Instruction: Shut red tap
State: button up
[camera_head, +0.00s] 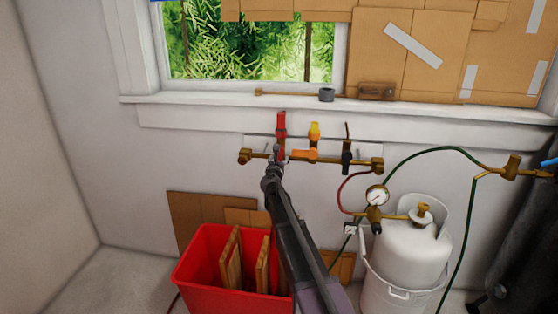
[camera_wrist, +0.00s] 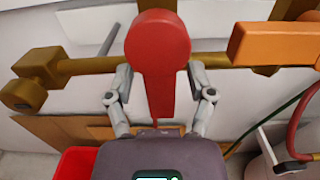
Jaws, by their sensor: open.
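The red tap (camera_head: 281,123) is on a brass pipe manifold (camera_head: 262,154) on the wall below the window. Its handle stands upright, across the line of the pipe. In the wrist view the red handle (camera_wrist: 157,50) fills the upper middle, with its rounded end at the top. My gripper (camera_head: 274,162) is at the tap's lower part in the head view and hides some of it. In the wrist view my gripper (camera_wrist: 159,82) is open, with one finger on each side of the handle. I cannot tell whether either finger touches it.
An orange handle (camera_head: 304,154) lies along the pipe just right of the red tap, with a yellow one (camera_head: 314,131) above. A black tap (camera_head: 347,152) is further right. A white gas cylinder (camera_head: 408,255) and a red bin (camera_head: 207,266) stand below.

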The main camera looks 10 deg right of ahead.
grip_shut()
jog(key=shift+a, duration=0.15)
